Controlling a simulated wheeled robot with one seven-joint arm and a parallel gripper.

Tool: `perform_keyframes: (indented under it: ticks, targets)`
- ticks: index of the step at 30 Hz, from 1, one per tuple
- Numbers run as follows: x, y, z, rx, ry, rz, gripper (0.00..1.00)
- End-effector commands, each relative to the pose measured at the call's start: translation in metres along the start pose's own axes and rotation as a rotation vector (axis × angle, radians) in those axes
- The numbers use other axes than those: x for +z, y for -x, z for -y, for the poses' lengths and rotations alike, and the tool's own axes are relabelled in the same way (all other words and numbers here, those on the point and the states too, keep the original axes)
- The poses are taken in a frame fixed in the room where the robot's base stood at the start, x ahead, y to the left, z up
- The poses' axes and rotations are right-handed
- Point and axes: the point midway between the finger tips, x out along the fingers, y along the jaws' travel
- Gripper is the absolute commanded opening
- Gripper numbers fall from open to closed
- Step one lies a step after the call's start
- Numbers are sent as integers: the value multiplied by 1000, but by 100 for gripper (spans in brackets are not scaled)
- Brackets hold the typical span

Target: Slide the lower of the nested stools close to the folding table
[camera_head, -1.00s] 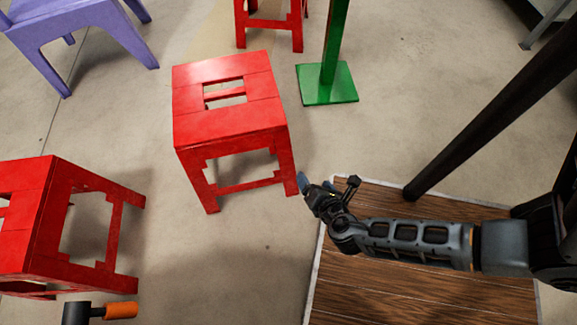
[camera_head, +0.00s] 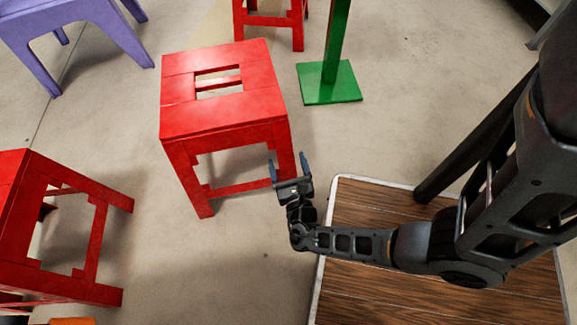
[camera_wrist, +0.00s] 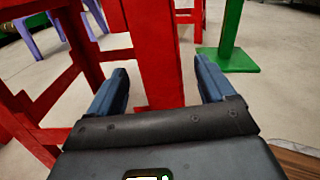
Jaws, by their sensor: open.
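A red stool (camera_head: 218,112) with a slotted seat stands upright in the middle of the head view. I cannot tell whether a second stool is nested with it. My gripper (camera_head: 288,162) is open at its front right leg. In the wrist view, a red leg (camera_wrist: 155,62) stands between the two blue fingers of my gripper (camera_wrist: 160,80), with a gap visible on both sides. A brown wood-grain surface (camera_head: 370,215) with a pale rim lies at lower right. I cannot tell whether it is the folding table.
Another red stool (camera_head: 75,205) is at the left edge, and a third (camera_head: 270,19) is at the top. A green post (camera_head: 335,45) on a square base stands behind the middle stool. A purple chair (camera_head: 85,30) is at top left. Bare floor lies in front of the middle stool.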

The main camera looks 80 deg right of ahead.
Motion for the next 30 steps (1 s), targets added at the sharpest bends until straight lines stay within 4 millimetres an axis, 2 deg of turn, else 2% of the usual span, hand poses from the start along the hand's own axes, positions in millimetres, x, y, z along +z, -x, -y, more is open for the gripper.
perform_keyframes:
  ticks: [9,15,26,30]
  targets:
    - [-1,-46,0,-3,-2,1,83]
    - [-1,-65,0,-1,-2,1,83]
    - [0,-70,0,0,-1,0,83]
    - [0,-70,0,0,-1,0,72]
